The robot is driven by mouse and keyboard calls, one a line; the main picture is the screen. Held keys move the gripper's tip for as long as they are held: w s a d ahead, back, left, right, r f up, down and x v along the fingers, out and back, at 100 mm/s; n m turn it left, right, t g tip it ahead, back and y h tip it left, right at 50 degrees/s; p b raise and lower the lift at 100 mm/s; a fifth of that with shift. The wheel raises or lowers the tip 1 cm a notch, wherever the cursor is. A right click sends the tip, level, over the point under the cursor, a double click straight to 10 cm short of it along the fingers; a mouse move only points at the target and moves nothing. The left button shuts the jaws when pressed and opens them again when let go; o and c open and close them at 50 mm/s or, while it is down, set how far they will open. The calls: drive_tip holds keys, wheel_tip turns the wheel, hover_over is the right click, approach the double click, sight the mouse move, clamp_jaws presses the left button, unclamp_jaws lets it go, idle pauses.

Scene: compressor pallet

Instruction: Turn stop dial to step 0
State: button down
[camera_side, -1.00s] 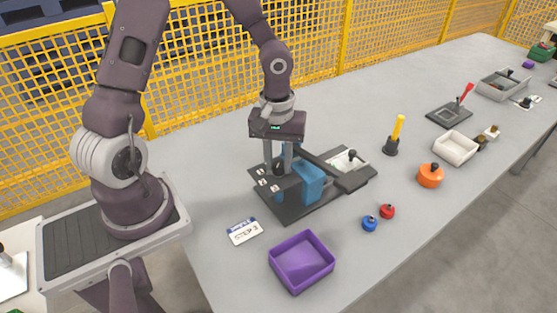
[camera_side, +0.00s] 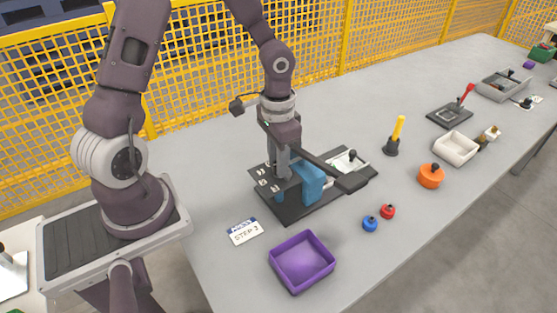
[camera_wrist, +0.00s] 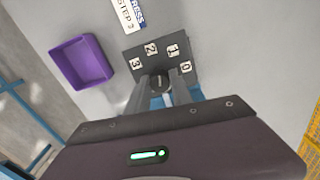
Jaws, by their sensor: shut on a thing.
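The stop dial (camera_wrist: 160,83) is a dark round knob on a dark plate with tags 3, 2, 1 and 0 in an arc, from left to right in the wrist view. My gripper (camera_wrist: 162,88) points down with its two grey fingers shut on the dial, one on each side. I cannot tell which number the dial points at. In the side view my gripper (camera_side: 280,172) stands over the left part of the press, and the fingers hide the dial. The press has a black base (camera_side: 297,211), a blue body (camera_side: 311,180) and a long dark lever (camera_side: 322,168).
A white and blue card reading "PRESS STEP 3" (camera_side: 245,232) lies left of the press. A purple tray (camera_side: 301,262) is in front. Blue (camera_side: 370,224) and red (camera_side: 387,211) knobs, an orange part (camera_side: 431,176) and a yellow-handled tool (camera_side: 396,135) stand to the right.

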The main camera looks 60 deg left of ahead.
drive_tip(key=m, duration=0.7)
drive_tip(key=shift+w, duration=0.1)
drive_tip(key=m, duration=0.4)
drive_tip(key=shift+m, duration=2)
drive_tip(key=c, duration=1.1)
unclamp_jaws()
wheel_tip(320, 180, up, 7)
drive_tip(key=shift+r, duration=0.1)
